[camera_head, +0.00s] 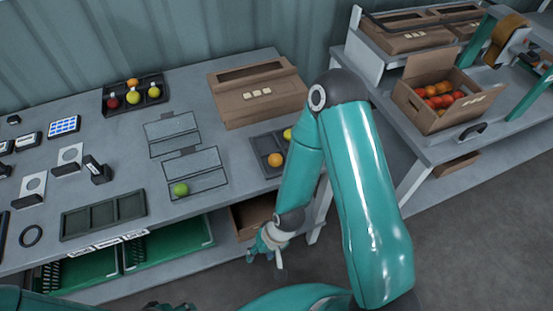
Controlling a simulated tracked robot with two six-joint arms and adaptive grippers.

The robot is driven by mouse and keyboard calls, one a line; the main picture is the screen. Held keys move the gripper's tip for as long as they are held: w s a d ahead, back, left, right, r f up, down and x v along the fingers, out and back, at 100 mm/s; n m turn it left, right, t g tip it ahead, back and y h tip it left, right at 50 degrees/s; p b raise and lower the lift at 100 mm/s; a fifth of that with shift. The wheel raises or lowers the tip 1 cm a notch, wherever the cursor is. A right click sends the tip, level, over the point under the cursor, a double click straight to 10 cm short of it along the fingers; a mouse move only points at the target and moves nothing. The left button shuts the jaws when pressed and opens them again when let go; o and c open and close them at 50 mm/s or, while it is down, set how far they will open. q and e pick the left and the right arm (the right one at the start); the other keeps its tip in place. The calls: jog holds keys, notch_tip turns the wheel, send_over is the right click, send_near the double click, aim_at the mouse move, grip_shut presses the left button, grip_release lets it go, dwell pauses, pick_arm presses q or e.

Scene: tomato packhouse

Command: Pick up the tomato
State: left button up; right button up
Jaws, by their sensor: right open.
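A green tomato (180,189) lies on an outlined grey area of the table (120,177). A dark tray (107,113) at the back left holds a red tomato (113,103), an orange one (132,83) and two yellow ones. A second dark tray (258,147), partly hidden by my right arm, holds an orange tomato (275,159) and a yellow one (288,134). My right gripper (265,257) is open and empty, hanging by the table's front edge, right of and nearer than the green tomato.
A closed cardboard carton (257,92) stands at the back. An empty dark tray (104,215) lies near the front edge, above green crates (167,243) on a lower shelf. A second table at right bears an open box (420,112) of red tomatoes.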

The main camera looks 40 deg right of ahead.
jog(key=w+d+r+m+t, duration=0.1)
jog(key=w+d+r+m, duration=0.3)
jog(key=w+d+m, duration=0.1)
jog(key=m+t+h+b, duration=0.2)
jog(key=m+t+b, duration=0.15)
jog(key=m, duration=1.75)
send_near(278, 159)
jog(key=shift+t, duration=0.25)
jog(key=b+x, duration=0.1)
jog(key=x, duration=0.4)
jog(key=shift+s+a+f+b, duration=0.1)
jog(key=shift+s+f+b, duration=0.05)
jog(key=shift+s+b, duration=0.2)
jog(key=shift+w+b+x, duration=0.2)
jog(key=shift+b+x, duration=0.55)
jog(key=shift+x, duration=2.05)
jog(key=c, duration=0.5)
